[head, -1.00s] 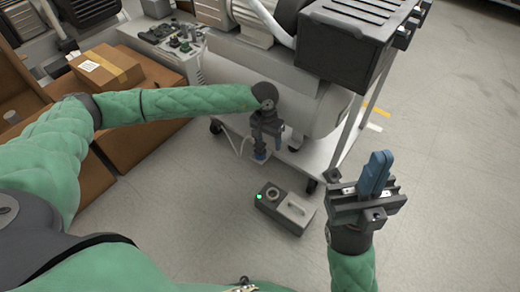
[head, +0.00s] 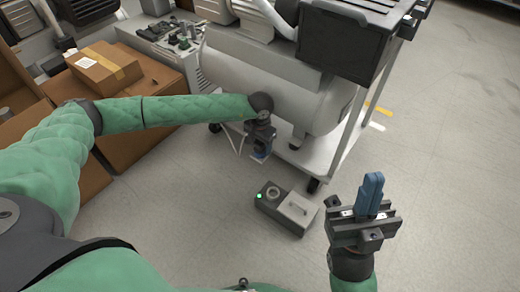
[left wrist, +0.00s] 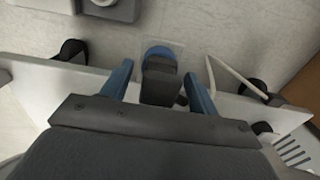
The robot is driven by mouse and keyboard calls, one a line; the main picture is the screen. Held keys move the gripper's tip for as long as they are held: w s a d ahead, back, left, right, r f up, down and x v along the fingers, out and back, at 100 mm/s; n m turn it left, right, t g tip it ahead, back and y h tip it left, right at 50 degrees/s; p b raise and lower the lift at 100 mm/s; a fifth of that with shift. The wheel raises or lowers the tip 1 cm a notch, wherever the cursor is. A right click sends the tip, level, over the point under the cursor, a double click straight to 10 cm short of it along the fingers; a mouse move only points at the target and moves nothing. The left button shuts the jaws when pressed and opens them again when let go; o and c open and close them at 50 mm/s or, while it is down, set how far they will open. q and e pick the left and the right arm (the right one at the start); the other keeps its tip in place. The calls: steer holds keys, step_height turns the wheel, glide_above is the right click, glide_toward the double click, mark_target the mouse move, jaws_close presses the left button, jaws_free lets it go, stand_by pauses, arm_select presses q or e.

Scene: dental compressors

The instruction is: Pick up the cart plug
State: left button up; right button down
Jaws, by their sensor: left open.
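The cart plug (left wrist: 160,82) shows in the left wrist view as a dark block with a round blue end. It sits between the two blue fingers of my left gripper (left wrist: 160,90), which is open with a gap on each side of the plug. In the head view my left gripper (head: 261,152) points down beside the cart's lower shelf; a small blue part shows at its tip, and the plug is mostly hidden there. My right gripper (head: 370,194) is at the lower right with its blue fingers together and nothing visible between them.
The cart (head: 327,152) carries a large grey tank (head: 300,100) close behind my left gripper. A white cord (left wrist: 232,78) runs beside the plug. A grey box with a green light (head: 287,208) stands on the floor in front. Cardboard boxes (head: 105,65) are at left. Floor at right is clear.

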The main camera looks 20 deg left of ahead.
arm_select(q)
steer(key=c, duration=1.1)
